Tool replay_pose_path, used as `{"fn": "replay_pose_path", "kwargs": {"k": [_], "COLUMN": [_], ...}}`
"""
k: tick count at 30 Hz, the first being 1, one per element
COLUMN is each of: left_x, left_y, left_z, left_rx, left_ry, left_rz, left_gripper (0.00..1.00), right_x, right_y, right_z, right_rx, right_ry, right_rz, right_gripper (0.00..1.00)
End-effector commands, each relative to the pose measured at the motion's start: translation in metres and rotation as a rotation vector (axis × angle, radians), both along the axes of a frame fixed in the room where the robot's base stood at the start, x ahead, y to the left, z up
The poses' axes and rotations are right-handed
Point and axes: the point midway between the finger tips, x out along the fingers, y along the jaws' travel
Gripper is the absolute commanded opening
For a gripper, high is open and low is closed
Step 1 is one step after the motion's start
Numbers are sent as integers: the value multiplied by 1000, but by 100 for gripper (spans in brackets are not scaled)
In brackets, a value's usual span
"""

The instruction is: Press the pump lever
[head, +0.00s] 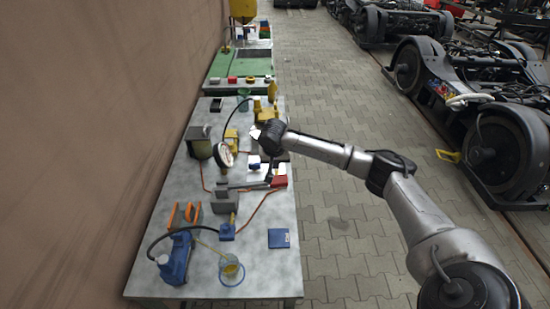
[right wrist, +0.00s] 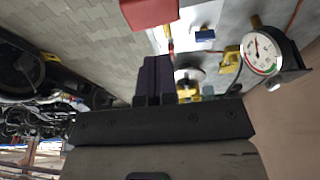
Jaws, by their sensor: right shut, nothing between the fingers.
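The pump lever is a grey bar (head: 245,186) reaching right from a grey block on the bench, and a red block (head: 279,182) shows at its right end. I cannot tell whether the red block is the lever's grip. My right gripper (head: 269,177) points down close beside the red block; contact cannot be told. In the right wrist view my right gripper (right wrist: 156,75) is shut and empty, with a red block (right wrist: 150,11) beyond its tips. My left gripper is not in view.
A pressure gauge (head: 225,155) stands on the workbench (head: 262,270), left of my gripper. A blue pump (head: 176,258) and a glass jar (head: 231,271) are at the near end. Wheeled bogies (head: 490,130) stand at right. The paved floor between is clear.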

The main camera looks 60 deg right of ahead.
Motion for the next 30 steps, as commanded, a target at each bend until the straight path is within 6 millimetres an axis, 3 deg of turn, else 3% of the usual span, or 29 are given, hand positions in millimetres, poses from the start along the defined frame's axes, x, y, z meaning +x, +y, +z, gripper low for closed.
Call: {"fn": "replay_pose_path", "kwargs": {"k": [6, 12, 30], "left_x": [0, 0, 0], "left_y": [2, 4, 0], "left_z": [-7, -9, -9], "left_rx": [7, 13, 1], "left_ry": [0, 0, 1], "left_rz": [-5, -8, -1], "left_gripper": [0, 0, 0], "right_x": [1, -1, -1], "right_y": [-8, -9, -8], "right_z": [-36, -54, -63], "right_rx": [-1, -1, 1], "right_ry": [3, 1, -1], "right_rz": [0, 1, 2], "right_gripper": [0, 0, 0]}}
